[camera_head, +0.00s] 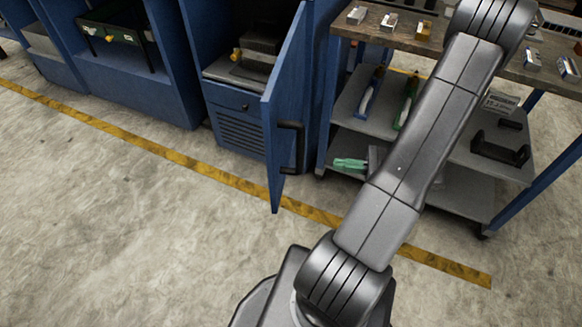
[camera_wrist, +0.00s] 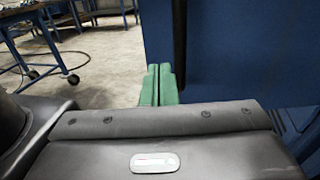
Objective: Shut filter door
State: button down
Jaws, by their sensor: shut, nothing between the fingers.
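The blue filter door (camera_head: 284,105) of a floor cabinet stands open in the head view, swung out toward me. Its black handle (camera_head: 291,147) is on the face toward the right. In the wrist view, the green fingers of my gripper (camera_wrist: 157,84) are together with nothing between them. A blue panel (camera_wrist: 240,50), seemingly the door, fills the right side there, with a dark vertical bar (camera_wrist: 179,40) just beyond the fingertips. I cannot tell whether they touch. In the head view, green fingertips show right of the door, partly behind my arm.
The open cabinet (camera_head: 235,128) holds dark equipment inside. A workbench with shelves (camera_head: 465,182) stands right of the door, close to my arm. The concrete floor in front is clear, crossed by a yellow stripe (camera_head: 150,147).

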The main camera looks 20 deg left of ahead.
aim_at(277, 156)
jog(key=a, duration=0.4)
jog(key=s+a+b, duration=0.1)
jog(key=a, duration=0.4)
jog(key=s+a, duration=0.1)
jog(key=a, duration=0.3)
jog(key=shift+s+a+f, duration=0.15)
jog(key=shift+a, duration=0.2)
